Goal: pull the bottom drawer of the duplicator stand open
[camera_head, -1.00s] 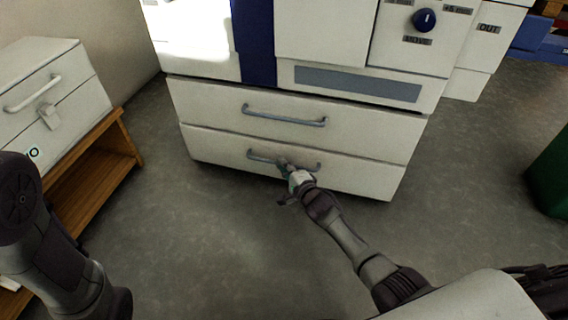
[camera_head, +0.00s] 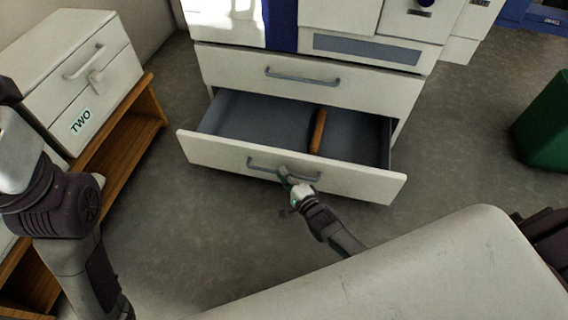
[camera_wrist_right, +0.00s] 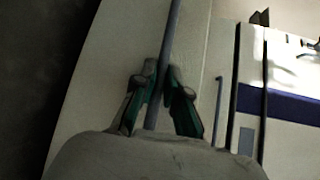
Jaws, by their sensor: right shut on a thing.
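The duplicator stand (camera_head: 230,62) is white with two drawers. Its bottom drawer (camera_head: 225,155) stands pulled well out, with its dark grey interior showing. The top drawer (camera_head: 375,88) is closed. My right gripper (camera_head: 286,177) is shut on the grey bar handle (camera_head: 262,164) of the bottom drawer, right of the handle's middle. In the right wrist view the green-padded fingers (camera_wrist_right: 160,92) close around the bar handle (camera_wrist_right: 172,40). My left arm is at the left edge of the head view, and its gripper is out of frame.
A brown-orange stick-like piece (camera_head: 319,130) lies inside the open drawer. A white two-drawer cabinet marked TWO (camera_head: 108,88) stands on a wooden stand (camera_head: 125,150) at the left. A green bin (camera_head: 545,125) is at the right. Grey floor (camera_head: 185,235) is clear before the drawer.

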